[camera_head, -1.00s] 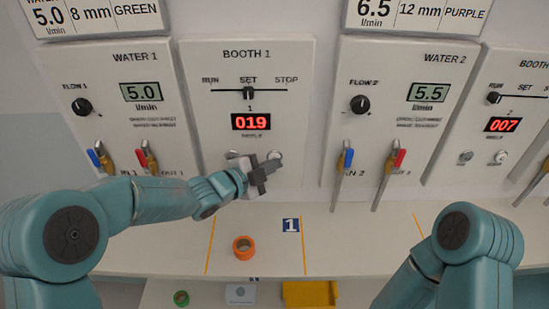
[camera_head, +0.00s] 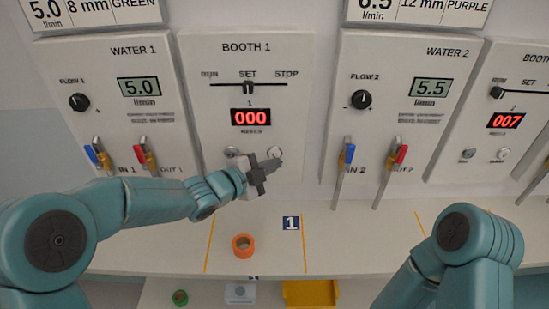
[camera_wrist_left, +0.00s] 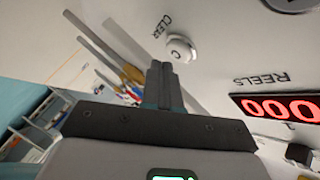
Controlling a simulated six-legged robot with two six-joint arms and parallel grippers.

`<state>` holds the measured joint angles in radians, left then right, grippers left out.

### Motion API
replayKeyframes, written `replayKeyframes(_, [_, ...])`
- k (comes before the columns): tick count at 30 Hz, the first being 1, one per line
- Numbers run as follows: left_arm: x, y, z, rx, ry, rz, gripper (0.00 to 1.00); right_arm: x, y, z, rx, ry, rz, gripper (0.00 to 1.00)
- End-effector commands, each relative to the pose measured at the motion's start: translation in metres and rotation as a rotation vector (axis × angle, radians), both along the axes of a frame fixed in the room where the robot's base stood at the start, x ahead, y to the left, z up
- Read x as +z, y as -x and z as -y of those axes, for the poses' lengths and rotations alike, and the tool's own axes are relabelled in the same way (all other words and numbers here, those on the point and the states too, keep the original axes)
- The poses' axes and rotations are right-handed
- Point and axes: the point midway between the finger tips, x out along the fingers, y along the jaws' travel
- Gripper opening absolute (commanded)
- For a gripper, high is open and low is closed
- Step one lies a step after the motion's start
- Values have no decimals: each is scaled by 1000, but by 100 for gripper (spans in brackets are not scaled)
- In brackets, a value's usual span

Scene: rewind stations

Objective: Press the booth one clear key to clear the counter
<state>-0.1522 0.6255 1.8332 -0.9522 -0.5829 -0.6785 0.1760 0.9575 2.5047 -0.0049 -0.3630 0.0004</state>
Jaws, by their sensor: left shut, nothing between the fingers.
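The Booth 1 panel (camera_head: 208,80) stands on the wall, and its red counter (camera_head: 250,117) reads 000. The clear key (camera_head: 275,152) is a round white button at the panel's lower right; in the left wrist view the clear key (camera_wrist_left: 181,48) carries a "C" beside the word CLEAR. My left gripper (camera_head: 279,163) is shut and empty, its tips just below the key in the head view. In the left wrist view my left gripper (camera_wrist_left: 161,66) has its tips close beside the key; I cannot tell whether they touch. My right gripper is out of view.
Another round button (camera_head: 232,152) sits left of the clear key. Blue and red valve levers flank the booth on the Water 1 (camera_head: 110,65) and Water 2 (camera_head: 395,75) panels.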

Motion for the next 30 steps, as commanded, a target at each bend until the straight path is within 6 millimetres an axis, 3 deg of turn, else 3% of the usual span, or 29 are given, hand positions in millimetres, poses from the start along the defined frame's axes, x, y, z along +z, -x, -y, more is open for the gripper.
replayKeyframes(10, [-1, 3, 0, -1, 0, 1, 0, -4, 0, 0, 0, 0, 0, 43])
replayKeyframes(22, [-3, 42, 1, -2, -1, 3, 0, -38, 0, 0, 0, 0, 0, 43])
replayKeyframes(30, [1, 51, 0, -1, 0, 1, 0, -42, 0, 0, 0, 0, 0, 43])
